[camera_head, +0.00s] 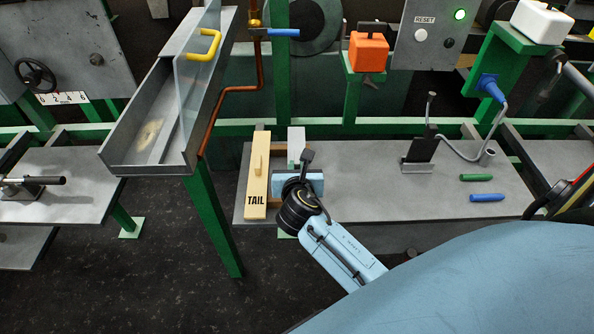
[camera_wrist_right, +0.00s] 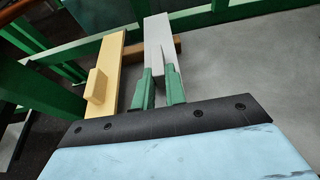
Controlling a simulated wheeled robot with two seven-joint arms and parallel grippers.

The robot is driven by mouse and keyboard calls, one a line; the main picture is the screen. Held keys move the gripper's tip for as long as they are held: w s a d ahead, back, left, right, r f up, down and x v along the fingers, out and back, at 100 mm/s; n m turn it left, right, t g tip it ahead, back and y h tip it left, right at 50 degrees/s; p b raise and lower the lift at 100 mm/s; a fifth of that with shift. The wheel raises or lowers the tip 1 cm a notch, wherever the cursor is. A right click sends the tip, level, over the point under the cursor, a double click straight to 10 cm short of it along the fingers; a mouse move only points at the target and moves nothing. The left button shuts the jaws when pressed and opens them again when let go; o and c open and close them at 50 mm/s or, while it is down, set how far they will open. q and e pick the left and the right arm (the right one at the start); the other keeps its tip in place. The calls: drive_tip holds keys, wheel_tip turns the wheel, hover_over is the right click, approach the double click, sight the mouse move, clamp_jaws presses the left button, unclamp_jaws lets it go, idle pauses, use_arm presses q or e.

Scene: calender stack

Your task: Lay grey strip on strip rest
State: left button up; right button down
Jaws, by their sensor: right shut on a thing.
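The grey strip (camera_head: 297,137) is a narrow light-grey bar beside the yellow board marked TAIL. In the right wrist view the grey strip (camera_wrist_right: 159,40) runs away from me between my green fingertips. My right gripper (camera_head: 300,170) is shut on its near part; in the wrist view the fingers (camera_wrist_right: 160,88) stand on either side of it. A brown wooden bar (camera_wrist_right: 135,49), which looks like part of the strip rest, passes crosswise under the strip's far part. I cannot tell whether they touch. The wrist hides the strip's near end in the head view. My left gripper is out of view.
The yellow TAIL board (camera_head: 256,180) with a raised block lies close left of the strip. The grey table (camera_head: 375,180) is clear to the right up to a black stand (camera_head: 421,150) and green and blue crayons (camera_head: 487,198). A metal chute (camera_head: 160,110) stands at left.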

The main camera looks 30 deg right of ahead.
drive_tip(key=shift+f, duration=0.2)
drive_tip(key=shift+f, duration=0.4)
drive_tip(key=c, duration=1.4)
unclamp_jaws()
drive_tip(key=shift+c, duration=0.2)
drive_tip(key=shift+r, duration=0.3)
drive_tip(key=p+v, duration=0.2)
drive_tip(key=v, duration=1)
drive_tip(key=shift+r, duration=0.2)
